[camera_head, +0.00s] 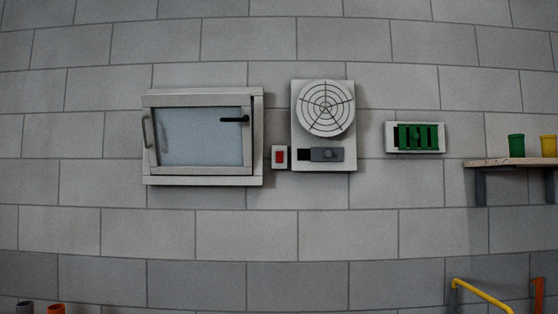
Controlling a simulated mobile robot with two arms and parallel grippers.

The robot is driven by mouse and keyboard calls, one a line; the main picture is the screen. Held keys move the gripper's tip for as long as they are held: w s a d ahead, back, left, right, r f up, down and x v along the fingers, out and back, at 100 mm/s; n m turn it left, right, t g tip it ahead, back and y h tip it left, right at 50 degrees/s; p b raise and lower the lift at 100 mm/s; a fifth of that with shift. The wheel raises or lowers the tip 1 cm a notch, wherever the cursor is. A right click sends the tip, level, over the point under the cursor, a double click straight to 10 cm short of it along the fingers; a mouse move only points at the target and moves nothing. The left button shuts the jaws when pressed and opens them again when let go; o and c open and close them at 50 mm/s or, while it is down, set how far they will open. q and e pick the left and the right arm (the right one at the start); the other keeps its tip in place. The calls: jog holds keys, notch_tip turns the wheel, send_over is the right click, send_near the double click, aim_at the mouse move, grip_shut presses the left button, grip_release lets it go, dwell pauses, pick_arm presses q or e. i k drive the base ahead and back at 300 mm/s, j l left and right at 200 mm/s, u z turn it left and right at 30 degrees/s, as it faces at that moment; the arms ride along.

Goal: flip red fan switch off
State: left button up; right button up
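A red switch (279,157) sits in a small white housing on the grey block wall, near the middle of the head view. Right beside it, to the right, a white fan unit (350,119) is fixed to the wall, with a round grille (325,107) above and a grey sliding piece with a knob (328,154) below. The switch is too small to tell which way it is tipped. Neither of my grippers shows in this view.
A framed window (200,137) with a black handle is left of the switch. A green-fronted panel (417,137) is to the right. A shelf (513,162) holds a green cup (516,145) and a yellow cup (549,145). A yellow bar (481,292) shows at bottom right.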

aim_at(279, 153)
jog(key=i+j+z, duration=0.2)
jog(key=i+j, duration=0.45)
jog(key=i, duration=0.35)
jog(key=i+j+z, duration=0.15)
jog(key=i+j, duration=0.65)
jog(key=i, duration=0.1)
